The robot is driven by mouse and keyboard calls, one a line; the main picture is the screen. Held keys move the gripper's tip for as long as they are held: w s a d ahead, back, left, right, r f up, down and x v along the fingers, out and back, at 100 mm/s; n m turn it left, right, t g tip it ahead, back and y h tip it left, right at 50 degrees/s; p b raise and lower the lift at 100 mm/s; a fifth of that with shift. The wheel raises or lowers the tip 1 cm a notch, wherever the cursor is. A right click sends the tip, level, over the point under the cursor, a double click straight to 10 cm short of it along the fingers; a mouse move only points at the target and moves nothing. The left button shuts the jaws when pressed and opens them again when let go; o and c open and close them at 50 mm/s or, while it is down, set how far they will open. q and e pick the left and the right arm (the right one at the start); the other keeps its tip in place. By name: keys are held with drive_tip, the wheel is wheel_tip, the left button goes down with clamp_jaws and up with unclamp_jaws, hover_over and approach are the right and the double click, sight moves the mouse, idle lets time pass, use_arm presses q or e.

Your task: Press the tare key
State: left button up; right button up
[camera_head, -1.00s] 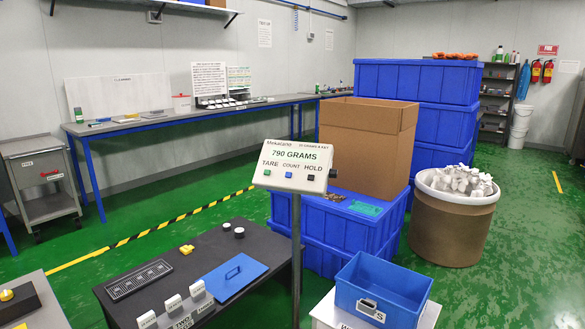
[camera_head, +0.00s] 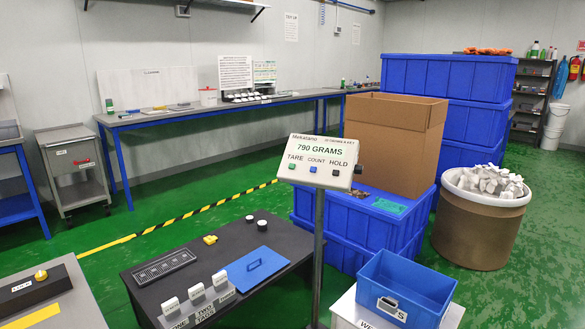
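The scale's display head (camera_head: 319,162) stands on a grey post in the middle of the head view. Its screen reads 790 GRAMS. Below the screen are three keys labelled TARE, COUNT and HOLD. The tare key (camera_head: 292,167) is the green one at the left. The count key (camera_head: 313,169) is blue and the hold key (camera_head: 335,172) is dark. Neither of my grippers shows in the view, and nothing touches the keys.
A blue bin (camera_head: 405,289) sits on a white stand right of the post. Blue crates (camera_head: 365,222) carry an open cardboard box (camera_head: 394,142). A brown drum (camera_head: 477,232) holds pale pieces. Green floor lies between.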

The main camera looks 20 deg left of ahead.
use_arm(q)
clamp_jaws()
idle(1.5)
